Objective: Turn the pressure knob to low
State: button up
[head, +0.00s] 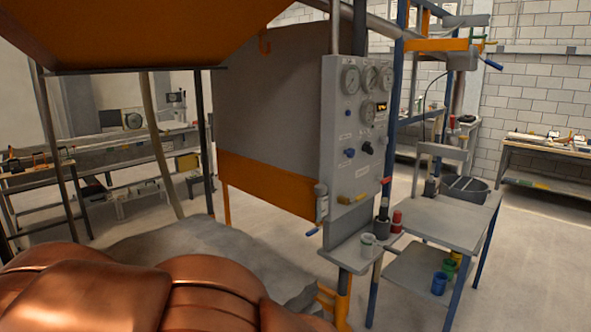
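A grey upright control panel (343,174) stands right of the middle in the head view, seen at an angle. It carries several round gauges (350,78) near its top and a small lit display. Below the gauges are a black knob (367,147), a blue knob (350,153) and a smaller blue knob (348,113). The labels are too small to read, so I cannot tell which one is the pressure knob or where it is set. My gripper is not in view.
A small grey shelf (345,256) under the panel holds a jar and a dark bottle. A grey table (447,222) stands to the right, with cups on its lower shelf. An orange hood (150,30) hangs at upper left. Bare floor (530,260) is at the right.

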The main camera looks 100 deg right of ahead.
aim_at(350, 153)
jog(key=z, duration=4.5)
jog(key=i, duration=1.1)
jog(key=u, duration=0.95)
